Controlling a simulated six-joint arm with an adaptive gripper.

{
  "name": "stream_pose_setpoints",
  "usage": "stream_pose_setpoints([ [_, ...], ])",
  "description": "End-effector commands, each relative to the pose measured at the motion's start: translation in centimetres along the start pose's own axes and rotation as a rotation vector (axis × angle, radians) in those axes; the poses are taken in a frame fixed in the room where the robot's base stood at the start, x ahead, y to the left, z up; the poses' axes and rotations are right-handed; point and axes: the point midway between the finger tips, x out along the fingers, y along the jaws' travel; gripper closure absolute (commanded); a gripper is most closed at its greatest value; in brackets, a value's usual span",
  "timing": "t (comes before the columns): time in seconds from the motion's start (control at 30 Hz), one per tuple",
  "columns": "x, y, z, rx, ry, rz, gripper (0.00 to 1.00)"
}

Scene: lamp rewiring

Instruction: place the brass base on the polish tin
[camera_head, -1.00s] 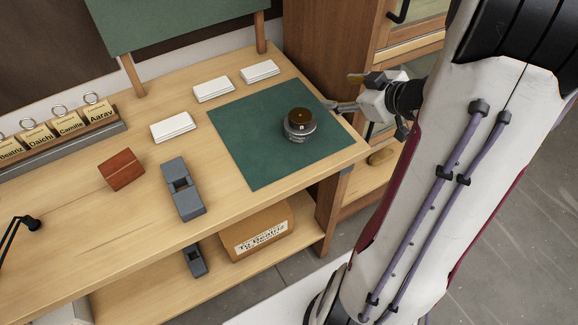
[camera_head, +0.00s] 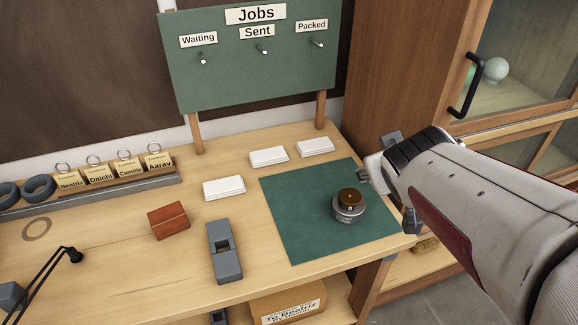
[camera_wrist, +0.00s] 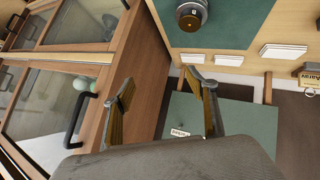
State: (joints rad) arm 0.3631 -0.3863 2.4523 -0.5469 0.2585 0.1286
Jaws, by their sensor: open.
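A round brown-gold piece (camera_head: 349,196), which looks like the brass base, sits on top of a round grey tin (camera_head: 348,213), which looks like the polish tin. The stack stands upright on the right part of the green mat (camera_head: 297,230). In the wrist view the brown-gold piece (camera_wrist: 190,17) and part of the tin (camera_wrist: 203,8) show at the top edge. My gripper (camera_wrist: 163,95) is open and empty, clear of the stack. In the head view it is just beyond the stack to the right, partly hidden by my arm.
White card stacks (camera_head: 268,156) lie behind and left of the mat. A red-brown block (camera_head: 168,220) and a grey block-like tool (camera_head: 224,252) lie to the left. The jobs board (camera_head: 255,65) rises at the back; a cabinet (camera_head: 400,60) stands close on the right.

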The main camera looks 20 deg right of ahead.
Motion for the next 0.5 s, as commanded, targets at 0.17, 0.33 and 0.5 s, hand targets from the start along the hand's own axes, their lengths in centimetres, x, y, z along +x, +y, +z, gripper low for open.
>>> stream_pose_setpoints([
  [0.17,-3.9,-3.8,1.9,0.05,-0.063,-0.077,0.43],
  [0.33,-7.7,-7.9,4.5,0.084,-0.136,-0.189,0.43],
  [0.5,-11.5,-11.7,7.1,0.092,-0.204,-0.315,0.43],
])
